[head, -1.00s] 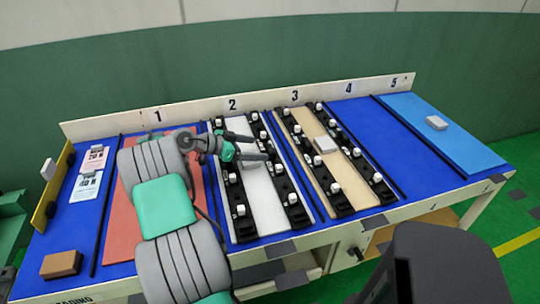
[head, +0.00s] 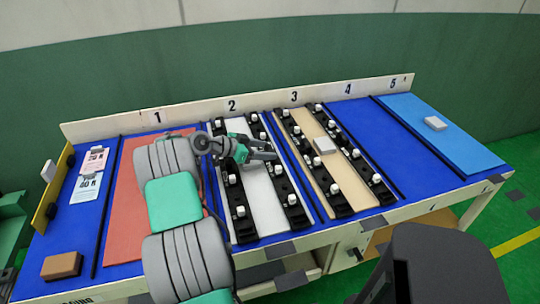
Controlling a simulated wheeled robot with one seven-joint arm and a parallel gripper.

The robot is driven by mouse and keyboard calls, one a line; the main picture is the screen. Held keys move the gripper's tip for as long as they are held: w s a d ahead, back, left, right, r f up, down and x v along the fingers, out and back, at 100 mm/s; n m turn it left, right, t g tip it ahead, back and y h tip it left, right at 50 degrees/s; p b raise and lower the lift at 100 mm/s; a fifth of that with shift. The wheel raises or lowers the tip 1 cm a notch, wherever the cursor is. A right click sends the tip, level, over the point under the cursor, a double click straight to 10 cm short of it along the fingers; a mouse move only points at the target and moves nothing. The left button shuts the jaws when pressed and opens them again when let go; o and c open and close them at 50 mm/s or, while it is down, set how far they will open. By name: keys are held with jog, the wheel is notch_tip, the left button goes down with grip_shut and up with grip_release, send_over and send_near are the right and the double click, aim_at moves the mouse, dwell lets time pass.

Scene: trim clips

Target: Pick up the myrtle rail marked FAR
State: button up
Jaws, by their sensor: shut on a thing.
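My gripper (head: 274,156) is over bay 2, its dark fingers pointing right, above the right-hand black rail. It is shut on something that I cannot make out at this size. Bay 2 has a left black rail (head: 237,225) and a right black rail (head: 296,215), each with white clips, beside a white panel (head: 268,217). Bay 3 has a left black rail (head: 315,172) and a right black rail (head: 362,166) beside a tan panel (head: 345,190). I see no readable FAR mark and no rail that shows clearly as myrtle green.
A red panel (head: 125,225) lies in bay 1, partly behind my arm. Pale blocks lie on the tan panel (head: 324,146) and the light blue panel (head: 435,123). A brown block (head: 61,265) and cards (head: 85,188) are at the left. Bay 4 (head: 375,125) is bare.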

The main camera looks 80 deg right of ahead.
grip_shut()
jog(key=shift+r, duration=0.1)
